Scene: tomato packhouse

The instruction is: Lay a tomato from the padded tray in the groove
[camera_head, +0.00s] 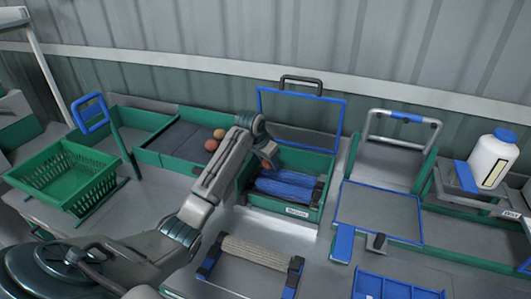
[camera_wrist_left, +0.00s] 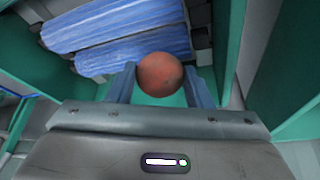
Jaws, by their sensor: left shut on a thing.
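My left gripper (camera_head: 267,158) is shut on a reddish tomato (camera_wrist_left: 160,74), which sits between the two fingertips in the left wrist view. In the head view the gripper is over the left part of a green box with blue brush rollers (camera_head: 287,187), and my arm hides much of the tomato. The rollers lie side by side with a groove between them; they show beyond the tomato in the left wrist view (camera_wrist_left: 130,42). The padded tray (camera_head: 171,141) is left of the arm, with two tomatoes (camera_head: 211,145) at its right side. My right gripper is out of view.
A raised blue-framed lid (camera_head: 301,93) stands behind the roller box. A beige roller (camera_head: 256,252) lies in front. A green basket (camera_head: 66,172) is at left. At right are a grey blue-edged plate (camera_head: 378,212) and a white bottle (camera_head: 493,158).

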